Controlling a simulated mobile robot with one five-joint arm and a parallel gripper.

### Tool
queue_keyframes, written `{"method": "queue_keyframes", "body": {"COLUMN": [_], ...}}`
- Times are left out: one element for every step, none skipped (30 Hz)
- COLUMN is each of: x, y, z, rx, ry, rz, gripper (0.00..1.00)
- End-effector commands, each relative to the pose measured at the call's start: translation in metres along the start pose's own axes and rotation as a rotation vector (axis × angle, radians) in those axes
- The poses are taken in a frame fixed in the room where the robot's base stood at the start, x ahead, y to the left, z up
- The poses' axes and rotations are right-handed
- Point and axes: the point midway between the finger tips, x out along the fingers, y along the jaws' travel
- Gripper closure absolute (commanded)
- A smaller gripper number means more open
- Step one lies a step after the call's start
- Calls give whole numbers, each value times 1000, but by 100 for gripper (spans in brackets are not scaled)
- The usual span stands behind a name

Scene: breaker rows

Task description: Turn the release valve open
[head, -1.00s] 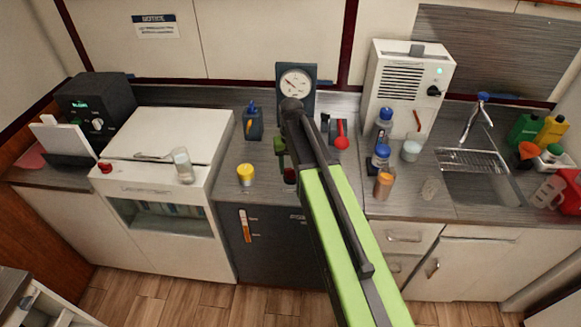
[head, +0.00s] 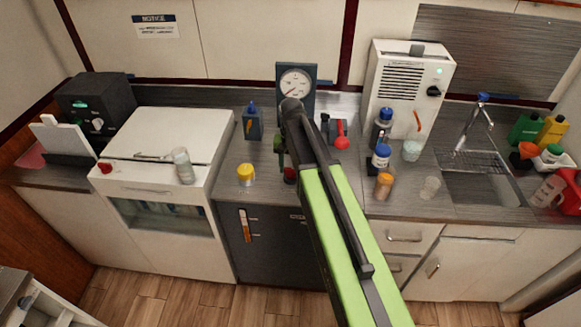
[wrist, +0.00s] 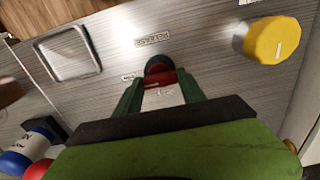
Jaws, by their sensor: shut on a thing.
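A small red valve knob with a dark top (wrist: 162,75) sits between my fingertips in the wrist view, by a small label plate on the grey counter. I take it to be the release valve. My gripper (wrist: 161,92) is shut on it, one green finger on each side. In the head view my arm hides most of the gripper (head: 284,160), and only a bit of red knob (head: 290,175) shows below it. A pressure gauge (head: 295,83) stands behind my arm, its needle pointing to the lower left.
A yellow knob (head: 246,175) is on the counter left of my gripper; it also shows in the wrist view (wrist: 272,40). A red-handled device (head: 340,134) and several bottles are to the right.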

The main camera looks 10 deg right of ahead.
Motion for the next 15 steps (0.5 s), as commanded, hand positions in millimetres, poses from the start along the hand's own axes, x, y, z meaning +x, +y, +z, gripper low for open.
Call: {"method": "queue_keyframes", "body": {"x": [0, 0, 0, 0, 0, 0, 0, 0, 0, 0, 0, 0, 0, 0, 0], "y": [0, 0, 0, 0, 0, 0, 0, 0, 0, 0, 0, 0, 0, 0, 0], "z": [0, 0, 0, 0, 0, 0, 0, 0, 0, 0, 0, 0, 0, 0, 0], "rx": [2, 2, 1, 1, 1, 1, 1, 1, 1, 0, 0, 0, 0, 0, 0], "ry": [-1, -1, -1, -1, -1, -1, -1, -1, -1, -1, -1, -1, -1, 0, 0], "rz": [0, 0, 0, 0, 0, 0, 0, 0, 0, 0, 0, 0, 0, 0, 0], "gripper": [93, 50, 45, 41, 37, 32, 31, 31, 31, 31, 31, 31, 31, 31, 31]}}
